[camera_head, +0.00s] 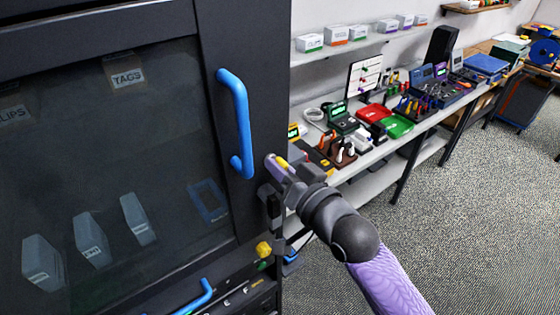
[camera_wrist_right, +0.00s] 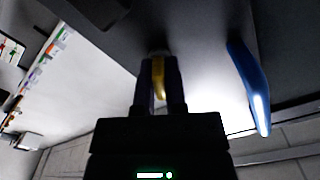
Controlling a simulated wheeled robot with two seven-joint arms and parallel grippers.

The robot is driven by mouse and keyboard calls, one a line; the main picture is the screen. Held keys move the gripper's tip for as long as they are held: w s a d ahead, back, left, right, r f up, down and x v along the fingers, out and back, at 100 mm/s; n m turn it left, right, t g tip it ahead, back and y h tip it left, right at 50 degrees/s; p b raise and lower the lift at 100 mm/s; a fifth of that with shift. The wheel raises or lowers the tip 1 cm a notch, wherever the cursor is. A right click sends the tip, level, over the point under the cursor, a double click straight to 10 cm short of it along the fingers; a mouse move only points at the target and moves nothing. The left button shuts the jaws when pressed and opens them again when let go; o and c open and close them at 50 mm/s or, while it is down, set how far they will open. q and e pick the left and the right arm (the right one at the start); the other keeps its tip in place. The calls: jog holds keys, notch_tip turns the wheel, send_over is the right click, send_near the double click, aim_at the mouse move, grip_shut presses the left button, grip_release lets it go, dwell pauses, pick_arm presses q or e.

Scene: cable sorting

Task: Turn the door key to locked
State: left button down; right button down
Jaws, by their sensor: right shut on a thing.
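The dark cabinet door (camera_head: 110,130) has a glass pane and a blue upright handle (camera_head: 236,125). It looks closed. My right gripper (camera_head: 276,168) is at the door's right edge, just below and right of the handle. In the right wrist view, its two fingers (camera_wrist_right: 158,88) are shut on the yellow door key (camera_wrist_right: 159,72), which points at the dark door face. A small yellow part of the key (camera_head: 282,162) shows between the fingers in the head view. The lock is mostly hidden by the gripper, and I cannot tell the key's turn angle. My left gripper is out of view.
The blue handle also shows close beside the gripper in the right wrist view (camera_wrist_right: 248,85). A yellow knob (camera_head: 263,249) is lower on the cabinet. A bench (camera_head: 400,137) with trays and tools stands right of the cabinet. The carpeted floor (camera_head: 470,210) is clear.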

jog(key=n+p, duration=0.1)
jog(key=n, duration=0.4)
jog(key=shift+n+p, duration=0.3)
jog(key=shift+p, duration=0.1)
dwell(0.4)
jog(key=c, duration=0.7)
grip_release()
jog(key=b+v, duration=0.1)
jog(key=v, duration=0.9)
jog(key=shift+b, duration=0.35)
